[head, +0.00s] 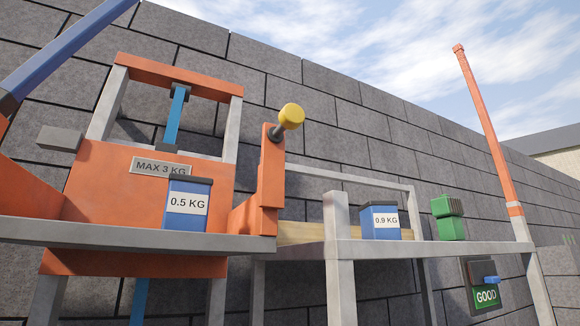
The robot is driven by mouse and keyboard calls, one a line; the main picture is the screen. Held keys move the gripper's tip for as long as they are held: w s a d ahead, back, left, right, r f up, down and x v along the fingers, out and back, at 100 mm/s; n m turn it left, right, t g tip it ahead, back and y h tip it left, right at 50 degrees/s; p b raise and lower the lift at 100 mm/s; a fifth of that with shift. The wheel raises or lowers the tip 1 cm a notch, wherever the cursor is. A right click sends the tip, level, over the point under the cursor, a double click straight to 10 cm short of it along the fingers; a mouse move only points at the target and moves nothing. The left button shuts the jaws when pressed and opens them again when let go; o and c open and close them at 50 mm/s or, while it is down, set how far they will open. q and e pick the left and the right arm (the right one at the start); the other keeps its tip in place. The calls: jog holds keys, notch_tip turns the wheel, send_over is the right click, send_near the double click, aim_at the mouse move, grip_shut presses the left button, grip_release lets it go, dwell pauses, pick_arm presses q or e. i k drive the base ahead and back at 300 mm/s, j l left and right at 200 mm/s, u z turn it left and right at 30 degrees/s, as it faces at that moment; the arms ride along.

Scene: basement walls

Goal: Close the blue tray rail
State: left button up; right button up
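A blue bar (68,50), which looks like the blue tray rail, slants up and to the right from a dark joint at the left edge. Its upper end runs out of the top of the head view, and its lower mount is cut off by the left edge. It stands raised above the grey tray (130,236) of the orange machine. Neither of my grippers shows in the head view.
A blue 0.5 KG box (187,222) stands on the tray before a MAX 3 KG plate (161,167). A yellow-knobbed lever (291,115) sticks up beside it. Rightward are a 0.9 KG box (380,228), a green block (447,215), a GOOD sign (487,297) and an orange pole (483,125).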

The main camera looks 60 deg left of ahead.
aim_at(16, 88)
jog(key=j+u, duration=0.1)
jog(key=u, duration=2.2)
